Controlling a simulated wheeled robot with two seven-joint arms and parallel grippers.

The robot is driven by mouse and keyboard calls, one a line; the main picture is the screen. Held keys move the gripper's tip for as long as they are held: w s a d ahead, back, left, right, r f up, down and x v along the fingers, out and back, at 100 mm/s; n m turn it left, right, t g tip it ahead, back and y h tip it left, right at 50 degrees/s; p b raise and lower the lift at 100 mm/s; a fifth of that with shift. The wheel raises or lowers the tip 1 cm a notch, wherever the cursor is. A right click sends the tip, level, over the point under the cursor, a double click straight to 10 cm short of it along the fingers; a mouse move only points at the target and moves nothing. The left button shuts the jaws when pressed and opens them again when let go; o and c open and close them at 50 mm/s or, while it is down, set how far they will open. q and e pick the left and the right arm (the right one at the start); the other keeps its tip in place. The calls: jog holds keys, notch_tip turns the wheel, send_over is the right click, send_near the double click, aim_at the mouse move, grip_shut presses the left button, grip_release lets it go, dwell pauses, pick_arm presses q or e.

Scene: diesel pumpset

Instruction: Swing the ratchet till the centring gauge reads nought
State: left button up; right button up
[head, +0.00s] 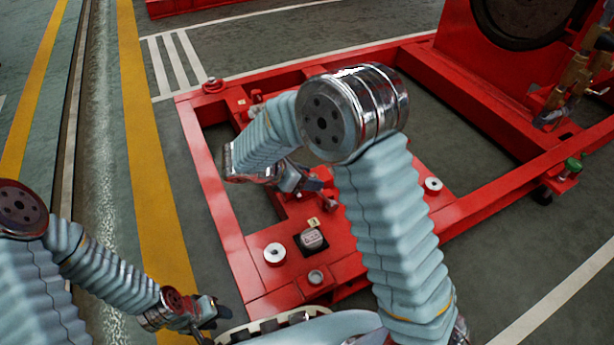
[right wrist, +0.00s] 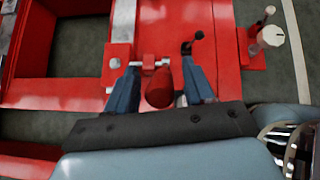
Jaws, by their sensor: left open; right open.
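My right gripper (head: 308,186) is over the red base frame (head: 234,235). In the right wrist view, its two blue fingers (right wrist: 157,78) are apart, with a rounded red grip (right wrist: 158,92) between them. I cannot tell whether either finger touches it. A metal crosspiece (right wrist: 149,63) lies just beyond the grip, and a dark-knobbed lever (right wrist: 196,40) is beside the right finger. Which part is the ratchet is not certain. A small grey block with markings (head: 312,239) sits in a dark recess; I cannot read it as a gauge. My left gripper (head: 212,316) is open and empty at lower left.
Pale round discs (head: 275,254) and (head: 433,185) sit on the frame. A red machine with a dark wheel (head: 525,15) stands at upper right. A green-topped part (head: 573,164) is at the right edge. The yellow-striped floor (head: 150,170) at left is clear.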

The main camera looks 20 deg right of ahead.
jog(key=p+v, duration=0.3)
jog(key=v, duration=1)
jog(key=shift+a+r, duration=0.25)
jog(key=shift+r, duration=0.05)
jog(key=shift+s, duration=0.15)
jog(key=w+d+r+g+y, duration=0.1)
jog(key=d+y, duration=0.2)
jog(key=d+r+g+y, duration=0.1)
jog(key=d+y, duration=0.1)
jog(key=y, duration=0.1)
jog(key=w+d+r+g+y, duration=0.1)
jog(key=d+y, duration=0.1)
jog(key=d, duration=0.1)
jog(key=shift+w+d+r+y+p, duration=0.1)
jog(key=shift+w+d+y+p, duration=0.2)
jog(key=shift+d+y+p, duration=0.1)
jog(key=shift+w+d+y, duration=0.15)
jog(key=shift+y, duration=0.15)
jog(key=f+b, duration=0.1)
jog(key=f, duration=0.3)
jog(key=f+b, duration=0.1)
jog(key=f, duration=0.4)
jog(key=s+f+b, duration=0.1)
jog(key=f, duration=0.3)
jog(key=shift+d+f+b, duration=0.1)
jog(key=shift+f+b, duration=0.1)
jog(key=shift+b, duration=0.15)
